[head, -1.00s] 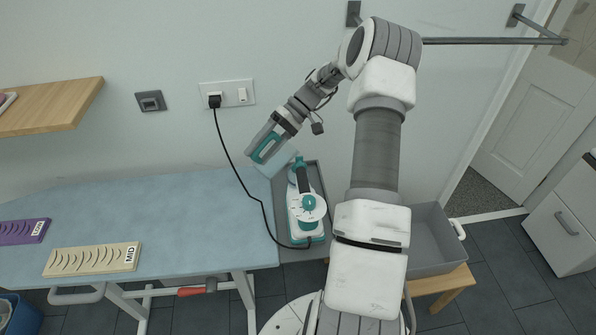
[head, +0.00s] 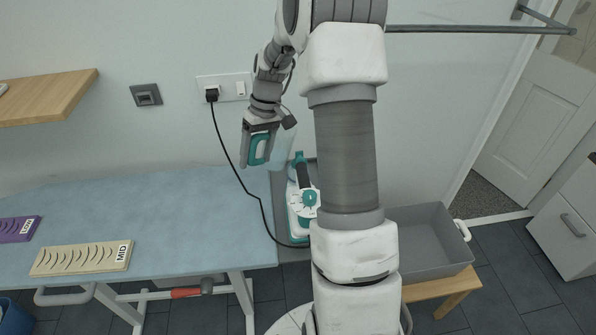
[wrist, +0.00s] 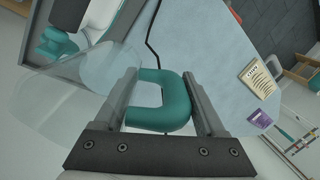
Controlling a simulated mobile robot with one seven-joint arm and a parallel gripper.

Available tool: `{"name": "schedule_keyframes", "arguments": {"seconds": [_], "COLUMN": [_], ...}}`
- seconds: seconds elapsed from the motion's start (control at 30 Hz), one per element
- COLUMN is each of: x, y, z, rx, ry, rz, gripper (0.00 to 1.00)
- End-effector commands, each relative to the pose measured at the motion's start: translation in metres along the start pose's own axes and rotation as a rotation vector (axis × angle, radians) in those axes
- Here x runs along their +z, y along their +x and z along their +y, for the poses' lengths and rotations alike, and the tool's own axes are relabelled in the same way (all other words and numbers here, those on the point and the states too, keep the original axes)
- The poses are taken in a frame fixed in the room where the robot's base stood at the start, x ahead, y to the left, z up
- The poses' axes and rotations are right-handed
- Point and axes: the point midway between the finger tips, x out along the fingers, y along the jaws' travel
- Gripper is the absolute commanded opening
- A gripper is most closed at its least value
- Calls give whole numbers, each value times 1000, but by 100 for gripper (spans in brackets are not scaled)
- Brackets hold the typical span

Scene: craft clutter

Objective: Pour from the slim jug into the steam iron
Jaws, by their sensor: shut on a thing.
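The slim jug (head: 282,150) has a clear body and a teal handle. My gripper (head: 258,146) is shut on that handle; in the wrist view the two fingers lie on either side of the handle (wrist: 176,102). The jug is held in the air, close to upright, above and left of the steam iron. The steam iron (head: 297,223) is white and teal and rests on a grey surface beside the blue table. My arm hides its right part. In the wrist view the iron (wrist: 55,45) shows partly behind the clear jug (wrist: 75,95). I cannot tell any liquid level.
The blue table (head: 160,205) holds a cream MID block (head: 80,259) and a purple block (head: 17,229). A grey bin (head: 435,245) stands right. The table middle is clear.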

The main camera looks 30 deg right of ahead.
Motion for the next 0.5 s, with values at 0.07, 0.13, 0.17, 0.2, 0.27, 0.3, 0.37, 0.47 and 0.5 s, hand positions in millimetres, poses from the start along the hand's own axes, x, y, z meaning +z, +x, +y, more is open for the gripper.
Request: {"name": "schedule_keyframes", "arguments": {"seconds": [0.07,0.13,0.17,0.2,0.27,0.3,0.37,0.47,0.5], "x": [-2,-2,-1,-1,0,0,0,-1,-1], "y": [-20,-32,-36,-34,-31,-31,-31,-34,-37], "z": [-5,-7,-7,-5,-4,-4,-4,-5,-6], "rx": [63,113,132,136,132,131,130,130,130], "ry": [-5,-4,-4,1,3,3,3,2,2], "rz": [1,-1,-2,-4,-4,-4,-4,-4,-4], "gripper": [0,0,0,0,0,0,0,0,0]}}
